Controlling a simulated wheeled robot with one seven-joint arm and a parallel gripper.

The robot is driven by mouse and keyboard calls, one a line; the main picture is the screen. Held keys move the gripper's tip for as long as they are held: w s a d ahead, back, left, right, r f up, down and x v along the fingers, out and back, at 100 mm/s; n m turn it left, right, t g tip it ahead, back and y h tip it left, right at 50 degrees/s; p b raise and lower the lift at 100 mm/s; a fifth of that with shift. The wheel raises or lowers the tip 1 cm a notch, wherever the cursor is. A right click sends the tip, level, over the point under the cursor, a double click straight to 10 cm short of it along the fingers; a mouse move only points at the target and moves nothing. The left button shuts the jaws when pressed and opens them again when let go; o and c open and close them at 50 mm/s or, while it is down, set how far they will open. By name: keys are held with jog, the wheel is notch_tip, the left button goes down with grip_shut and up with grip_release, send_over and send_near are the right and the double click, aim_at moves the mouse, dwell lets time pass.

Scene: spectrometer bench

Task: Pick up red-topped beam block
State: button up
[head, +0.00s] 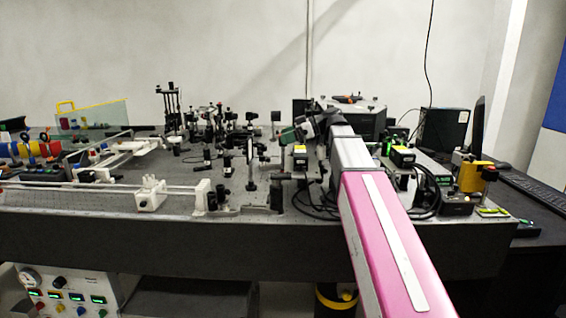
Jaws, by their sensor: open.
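A small dark block with a reddish top (490,173) stands near the right end of the optical bench, beside a yellow mount. It is the thing in view that best fits the red-topped beam block, but it is too small to be sure. My arm reaches from the lower right over the bench. My gripper (307,128) is at its far end, well left of that block and apart from it. It is open, its fingers small and hard to make out against dark parts. Some bench behind my arm is hidden.
The optical bench (150,225) is crowded with posts, mounts and a long rail (105,188) along the front left. Black cables (428,203) loop right of my arm. A dark box (443,130) and a keyboard (533,185) are at the right.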

jog(key=x, duration=0.3)
jog(key=shift+a+f, duration=0.1)
jog(key=shift+a, duration=0.05)
grip_shut()
